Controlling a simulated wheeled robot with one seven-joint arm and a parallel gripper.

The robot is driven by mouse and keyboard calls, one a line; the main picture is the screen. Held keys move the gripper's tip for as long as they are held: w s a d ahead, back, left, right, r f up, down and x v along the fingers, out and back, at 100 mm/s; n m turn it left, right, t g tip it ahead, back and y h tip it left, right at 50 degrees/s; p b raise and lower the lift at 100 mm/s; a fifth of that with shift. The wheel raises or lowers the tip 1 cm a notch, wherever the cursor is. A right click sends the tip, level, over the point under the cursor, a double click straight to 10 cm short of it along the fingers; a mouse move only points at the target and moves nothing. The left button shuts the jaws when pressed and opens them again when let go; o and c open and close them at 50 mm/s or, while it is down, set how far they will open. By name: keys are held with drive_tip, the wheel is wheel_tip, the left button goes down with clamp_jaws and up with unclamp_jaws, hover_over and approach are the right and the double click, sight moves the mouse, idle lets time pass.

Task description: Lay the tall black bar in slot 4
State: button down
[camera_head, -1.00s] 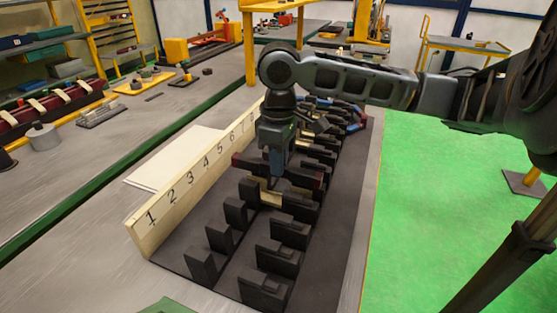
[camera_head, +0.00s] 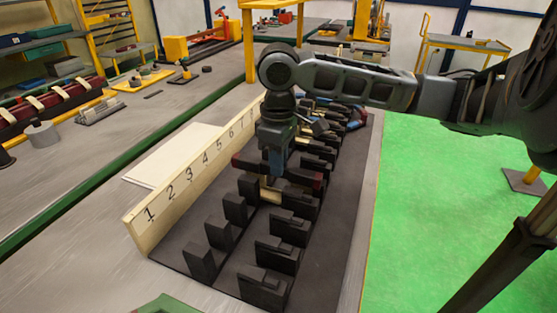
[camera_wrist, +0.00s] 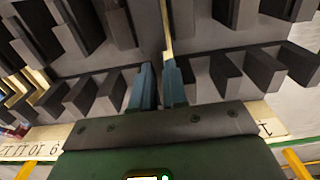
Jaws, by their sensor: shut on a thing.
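My gripper (camera_head: 271,184) is low over the dark slotted rack, around the third or fourth gap from the near end. Its two blue fingers stand close together in the wrist view (camera_wrist: 158,72), shut on a narrow upright bar. The bar's dark side (camera_wrist: 147,24) and a pale cream strip along its edge show beyond the fingertips. Whether the bar touches the rack floor cannot be told.
Two rows of black notched blocks line the rack, such as a near left block (camera_head: 201,262) and a near right block (camera_head: 263,289). Blocks stand close on both sides of my fingers. A white board (camera_head: 165,160) lies left of the rack.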

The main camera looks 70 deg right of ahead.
drive_tip(key=shift+f+b, duration=2.15)
drive_tip(key=shift+f, duration=1.3)
idle(0.4)
drive_tip(key=c, duration=1.1)
unclamp_jaws()
drive_tip(key=shift+r, duration=0.25)
drive_tip(key=shift+r+p, duration=0.35)
drive_tip(key=shift+p, duration=0.2)
drive_tip(key=shift+r, duration=0.3)
wheel_tip(320, 180, up, 7)
drive_tip(key=p, duration=0.6)
drive_tip(key=shift+r+p, duration=0.15)
drive_tip(key=shift+p, duration=0.25)
drive_tip(key=shift+r, duration=0.1)
